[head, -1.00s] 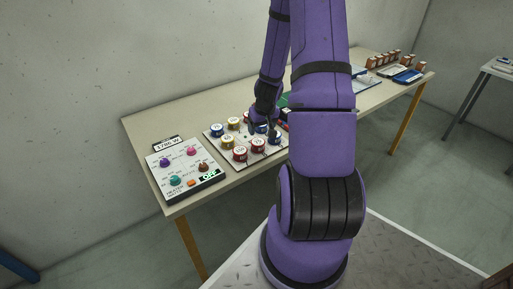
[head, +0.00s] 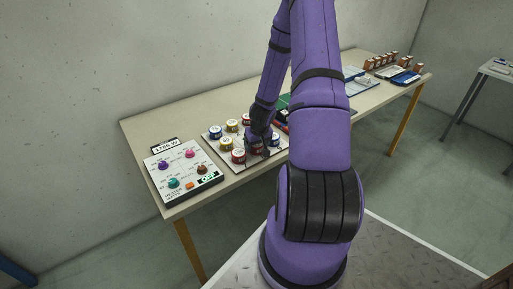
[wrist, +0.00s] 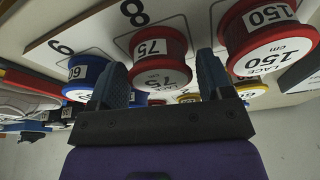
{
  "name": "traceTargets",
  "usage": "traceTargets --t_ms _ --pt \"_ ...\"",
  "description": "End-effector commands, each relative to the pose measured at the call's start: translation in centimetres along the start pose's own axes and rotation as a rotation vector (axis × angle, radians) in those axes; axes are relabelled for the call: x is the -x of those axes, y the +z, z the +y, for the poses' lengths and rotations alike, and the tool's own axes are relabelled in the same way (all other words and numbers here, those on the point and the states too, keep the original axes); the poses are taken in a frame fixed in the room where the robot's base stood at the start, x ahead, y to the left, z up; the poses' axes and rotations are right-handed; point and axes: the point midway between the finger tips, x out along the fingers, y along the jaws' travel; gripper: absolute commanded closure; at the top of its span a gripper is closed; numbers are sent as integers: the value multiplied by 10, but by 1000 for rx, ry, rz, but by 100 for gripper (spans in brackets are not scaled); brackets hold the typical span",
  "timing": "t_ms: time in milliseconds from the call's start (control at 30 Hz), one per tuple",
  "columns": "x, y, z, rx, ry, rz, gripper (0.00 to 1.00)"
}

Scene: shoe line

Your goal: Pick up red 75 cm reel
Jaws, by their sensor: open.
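The red 75 cm reel (wrist: 158,60) has a white label and a white face marked 75. In the wrist view it sits between the two fingers of my gripper (wrist: 161,66), on a white board (wrist: 105,30) with printed numbers. The fingers are apart, with a finger on each side of the reel; I cannot tell whether they touch it. In the head view my gripper (head: 256,148) is over the front row of reels and mostly hides this reel.
A red 150 cm reel (wrist: 270,40) stands close to the right finger. A blue 60 reel (wrist: 80,76) is near the left finger. Yellow and blue reels fill the rows behind. A control panel (head: 183,168) with knobs lies left of the board.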

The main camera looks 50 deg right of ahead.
Motion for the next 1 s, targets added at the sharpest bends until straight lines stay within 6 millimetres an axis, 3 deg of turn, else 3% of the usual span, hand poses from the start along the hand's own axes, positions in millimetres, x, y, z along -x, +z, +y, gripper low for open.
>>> traceTargets --t_ms 300,467,500,1000 --pt "-4 0 0 1 0 0 27" --pt "-4 0 0 1 0 0 61" --pt "-4 0 0 1 0 0 64" --pt "3 -3 0 3 1 1 64"
